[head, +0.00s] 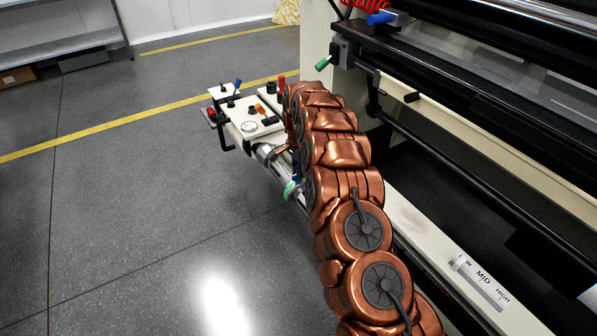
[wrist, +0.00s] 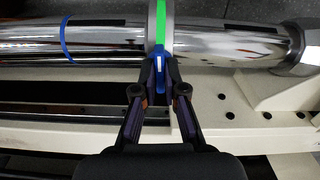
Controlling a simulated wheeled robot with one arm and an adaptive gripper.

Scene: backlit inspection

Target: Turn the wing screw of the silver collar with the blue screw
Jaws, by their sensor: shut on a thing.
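In the wrist view, the blue wing screw (wrist: 158,60) sits on the near side of a silver collar (wrist: 151,28) with a bright green stripe. The collar goes around a shiny metal tube (wrist: 215,42). My gripper (wrist: 160,78) has its two dark fingers closed in on the screw, one on each side, and is shut on it. The screw's lower part is hidden between the fingertips. In the head view, my copper-coloured arm hides the gripper; part of the tube and a green band (head: 290,189) show beside it.
A blue ring (wrist: 66,40) is around the tube at the left. A cream plate (wrist: 225,105) with holes lies below the tube. Open grey floor (head: 150,220) lies at the left.

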